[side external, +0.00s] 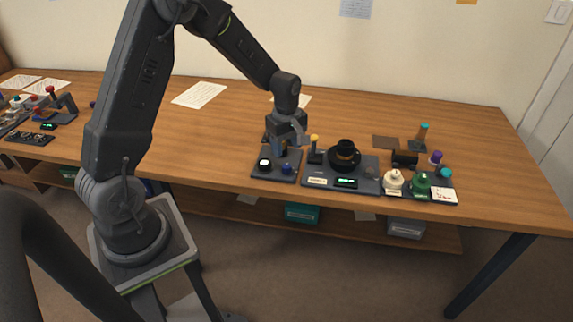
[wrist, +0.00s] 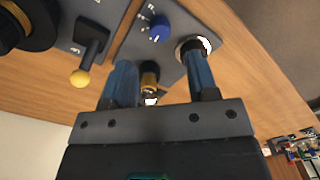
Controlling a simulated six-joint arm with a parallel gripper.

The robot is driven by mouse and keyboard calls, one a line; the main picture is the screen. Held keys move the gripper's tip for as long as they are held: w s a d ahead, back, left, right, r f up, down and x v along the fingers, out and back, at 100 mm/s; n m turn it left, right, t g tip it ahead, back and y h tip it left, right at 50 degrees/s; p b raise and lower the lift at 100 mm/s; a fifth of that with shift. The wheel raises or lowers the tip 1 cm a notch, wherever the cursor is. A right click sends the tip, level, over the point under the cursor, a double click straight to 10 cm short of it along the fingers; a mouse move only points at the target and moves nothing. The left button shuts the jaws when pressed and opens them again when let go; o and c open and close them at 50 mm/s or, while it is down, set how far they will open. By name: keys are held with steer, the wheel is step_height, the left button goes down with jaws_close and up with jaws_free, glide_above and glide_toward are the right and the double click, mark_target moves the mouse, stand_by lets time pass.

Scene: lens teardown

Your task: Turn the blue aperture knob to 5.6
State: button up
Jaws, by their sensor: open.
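The blue aperture knob (wrist: 160,28) stands on a dark grey panel (wrist: 124,42), at the top middle of the wrist view. Small white marks lie beside it, too small to read, and its setting cannot be told. In the side view the blue knob (side external: 286,169) sits near the panel's front right corner. My gripper (side external: 280,150) is over the back of this panel. In the wrist view my gripper (wrist: 160,64) is open, its two blue fingers apart. A gold-ringed cylinder (wrist: 150,78) shows between the fingers; no contact can be made out. The knob is beyond the fingertips.
A round white-topped part (wrist: 191,47) is partly hidden by the right finger. A yellow-tipped lever (wrist: 80,77) stands to the left. A black ring-shaped part (side external: 344,155) stands on the neighbouring panel.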

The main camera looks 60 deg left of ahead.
mark_target(287, 166)
step_height(287, 166, down, 7)
steer(key=shift+f, duration=0.15)
steer(key=shift+c, duration=0.3)
steer(key=c, duration=0.9)
steer(key=shift+o, duration=0.2)
